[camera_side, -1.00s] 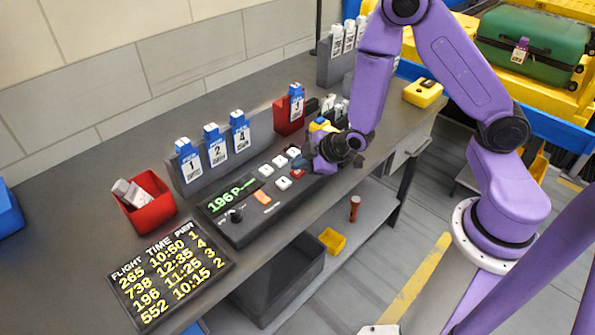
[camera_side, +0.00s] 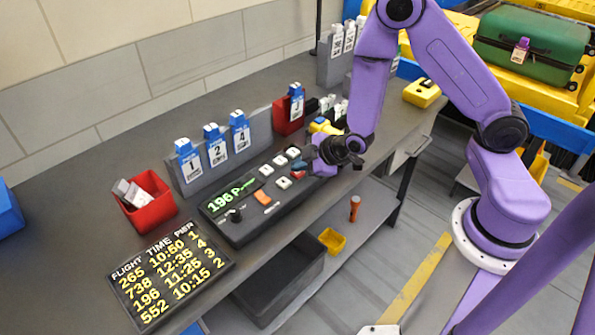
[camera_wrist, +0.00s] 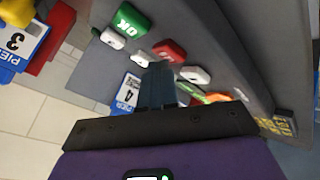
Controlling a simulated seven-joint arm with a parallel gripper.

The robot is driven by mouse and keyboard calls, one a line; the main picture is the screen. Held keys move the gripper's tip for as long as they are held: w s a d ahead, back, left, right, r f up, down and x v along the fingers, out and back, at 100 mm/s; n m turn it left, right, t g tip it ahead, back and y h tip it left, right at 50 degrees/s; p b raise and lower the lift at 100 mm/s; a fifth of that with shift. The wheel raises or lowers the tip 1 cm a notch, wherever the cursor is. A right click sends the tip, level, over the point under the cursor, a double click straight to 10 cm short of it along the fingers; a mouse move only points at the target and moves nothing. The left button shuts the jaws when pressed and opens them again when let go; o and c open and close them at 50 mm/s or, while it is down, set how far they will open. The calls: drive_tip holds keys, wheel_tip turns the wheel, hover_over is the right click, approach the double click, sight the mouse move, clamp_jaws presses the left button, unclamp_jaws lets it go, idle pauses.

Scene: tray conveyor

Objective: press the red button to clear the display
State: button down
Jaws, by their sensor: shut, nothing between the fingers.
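The dark control panel (camera_side: 244,229) lies on the bench, with a display (camera_side: 233,194) lit with green text that starts "196 P". The red button (camera_side: 299,175) shows at the panel's far right end, partly hidden by my gripper (camera_side: 309,158). In the wrist view the red button (camera_wrist: 170,51) lies just beyond the tips of my gripper (camera_wrist: 157,72), with a green OK button (camera_wrist: 132,20) and white keys beside it. The gripper is shut and empty, close over the panel's keys. I cannot tell whether it touches the button.
A flight board (camera_side: 170,273) lies at the front left. A red bin (camera_side: 149,207) stands behind it. A grey rack (camera_side: 221,158) with blue-topped pier tags 1, 2 and 4 stands behind the panel. A second red holder (camera_side: 287,116) has tag 3. A yellow device (camera_side: 422,93) sits at back right.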

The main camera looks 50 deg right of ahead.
sight(300, 174)
drive_tip(key=shift+f, duration=0.2)
drive_tip(key=shift+r, duration=0.15)
idle(0.4)
drive_tip(key=shift+r, duration=0.75)
drive_tip(key=shift+r, duration=2.5)
